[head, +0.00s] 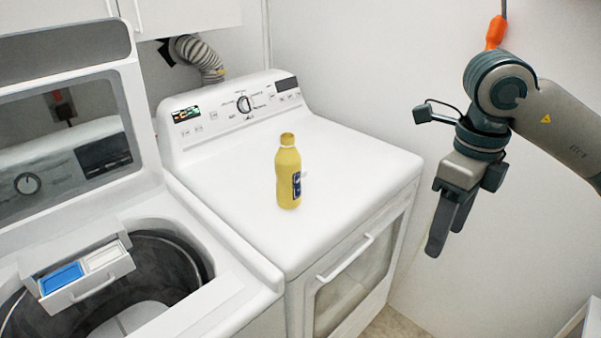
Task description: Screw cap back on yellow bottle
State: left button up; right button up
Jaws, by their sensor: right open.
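A yellow bottle (288,178) with a dark blue label stands upright on the white top of the dryer (345,165). Its mouth looks yellow with a pale ring just below; I cannot tell whether a cap is on it. I see no separate cap. My right gripper (448,238) is open and empty, pointing down in the air to the right of the bottle and apart from it. My left gripper is out of view.
An open top-load washer (225,285) stands at left with its lid raised (68,85) and a detergent drawer (85,270) pulled out. The dryer top around the bottle is clear. A control panel (240,112) rises behind it. An orange object (496,33) hangs by the wall.

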aim_at(288, 167)
jog(key=i+l+u, duration=0.6)
jog(key=l+u, duration=0.35)
jog(key=i+l+u, duration=0.15)
jog(key=l+u, duration=0.3)
jog(key=l, duration=0.2)
jog(key=l+u, duration=0.5)
jog(key=l, duration=0.15)
jog(key=l+u, duration=0.45)
jog(key=l, duration=0.25)
jog(key=k, duration=0.05)
